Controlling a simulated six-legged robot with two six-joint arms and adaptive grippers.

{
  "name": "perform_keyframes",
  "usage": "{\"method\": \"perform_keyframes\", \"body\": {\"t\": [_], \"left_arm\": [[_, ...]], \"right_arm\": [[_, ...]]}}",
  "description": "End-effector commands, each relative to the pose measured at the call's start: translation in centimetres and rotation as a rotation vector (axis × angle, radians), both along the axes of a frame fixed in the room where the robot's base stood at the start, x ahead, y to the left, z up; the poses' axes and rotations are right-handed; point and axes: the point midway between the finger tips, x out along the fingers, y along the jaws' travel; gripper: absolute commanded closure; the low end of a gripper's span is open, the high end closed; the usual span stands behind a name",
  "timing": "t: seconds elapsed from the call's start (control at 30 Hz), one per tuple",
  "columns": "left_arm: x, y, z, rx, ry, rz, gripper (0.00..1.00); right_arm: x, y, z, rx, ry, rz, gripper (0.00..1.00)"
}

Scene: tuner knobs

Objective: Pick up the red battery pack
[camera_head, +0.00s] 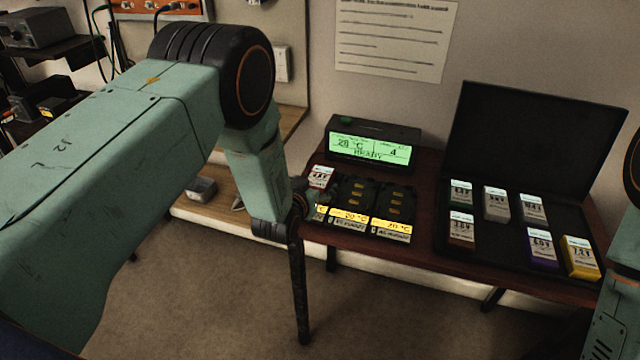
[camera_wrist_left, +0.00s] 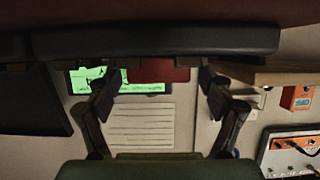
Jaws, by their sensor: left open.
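The red battery pack (camera_head: 320,180) stands at the left end of the dark table, its white label facing up; part of its body is hidden. In the left wrist view, which is upside down, a red block (camera_wrist_left: 160,73), apparently this pack, shows between my fingers. My left gripper (camera_head: 308,204) is at the table's left front edge, just in front of the pack, and partly hidden by its own wrist. In the left wrist view, my left gripper (camera_wrist_left: 162,100) has its fingers spread, with nothing held. My right gripper is out of view; only part of that arm shows at the right edge.
Two black chargers (camera_head: 376,198) with yellow displays stand right beside the gripper. Behind them is a green-lit display box (camera_head: 371,145). An open black case (camera_head: 535,140) with several coloured packs is at the right. A lower wooden shelf (camera_head: 222,208) is at the left.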

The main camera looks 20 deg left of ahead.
Motion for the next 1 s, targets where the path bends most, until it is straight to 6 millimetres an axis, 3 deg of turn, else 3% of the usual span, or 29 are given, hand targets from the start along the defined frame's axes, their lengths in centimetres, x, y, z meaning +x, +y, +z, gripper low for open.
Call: {"method": "perform_keyframes", "body": {"t": [0.17,0.43,1.0], "left_arm": [[1.18,-0.23,-0.62,0.001,0.001,-0.001,0.19],[1.24,-0.44,-0.58,0.000,0.001,-0.002,0.20],[1.23,-0.39,-0.57,0.001,0.001,-0.001,0.68]], "right_arm": [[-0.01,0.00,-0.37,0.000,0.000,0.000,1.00],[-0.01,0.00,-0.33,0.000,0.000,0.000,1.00],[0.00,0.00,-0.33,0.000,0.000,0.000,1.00]]}}
